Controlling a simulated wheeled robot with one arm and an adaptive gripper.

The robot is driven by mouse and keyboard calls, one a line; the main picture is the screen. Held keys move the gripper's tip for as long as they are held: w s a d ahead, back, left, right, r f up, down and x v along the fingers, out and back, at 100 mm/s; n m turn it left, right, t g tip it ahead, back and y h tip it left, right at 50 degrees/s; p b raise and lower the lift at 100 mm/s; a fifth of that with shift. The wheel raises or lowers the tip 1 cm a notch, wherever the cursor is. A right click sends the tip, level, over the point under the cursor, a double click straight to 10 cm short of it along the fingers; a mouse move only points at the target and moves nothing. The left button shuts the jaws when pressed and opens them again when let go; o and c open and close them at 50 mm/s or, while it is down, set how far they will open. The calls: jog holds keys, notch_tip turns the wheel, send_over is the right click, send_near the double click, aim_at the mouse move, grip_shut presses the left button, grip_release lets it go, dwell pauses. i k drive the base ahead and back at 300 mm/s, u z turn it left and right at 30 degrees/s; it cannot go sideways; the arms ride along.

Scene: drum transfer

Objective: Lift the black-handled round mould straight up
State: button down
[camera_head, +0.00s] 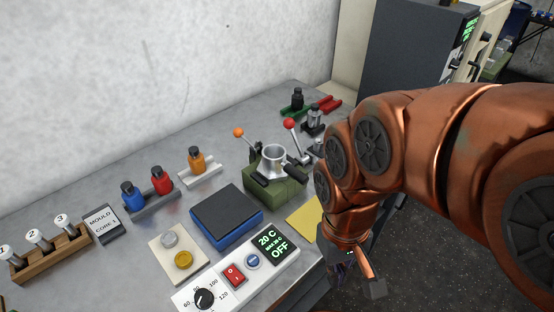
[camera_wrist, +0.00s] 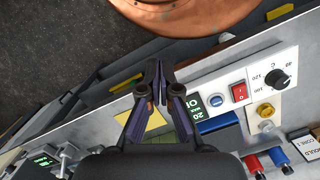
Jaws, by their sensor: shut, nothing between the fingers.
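The round mould (camera_head: 275,160) is a silver open-topped cylinder with black handles at its sides. It sits on a green block (camera_head: 278,192) on the bench, in the middle of the head view. My gripper (camera_head: 342,268) hangs past the front edge of the bench, to the right of and nearer than the mould, and apart from it. In the wrist view my gripper (camera_wrist: 158,85) has its purple fingers together with nothing between them. I cannot make out the mould in the wrist view; the gripper body covers much of the lower middle.
Levers with an orange knob (camera_head: 239,132) and a red knob (camera_head: 289,124) rise beside the mould. A blue-sided scale (camera_head: 227,217), a control panel (camera_head: 236,274) and a yellow sheet (camera_head: 303,222) lie near the front. Bottles (camera_head: 162,179) stand behind. The floor (camera_head: 440,210) right of the bench looks clear.

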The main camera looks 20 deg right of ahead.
aim_at(274, 166)
jog(key=u, duration=1.55)
jog(key=k, duration=0.55)
jog(key=z, duration=0.05)
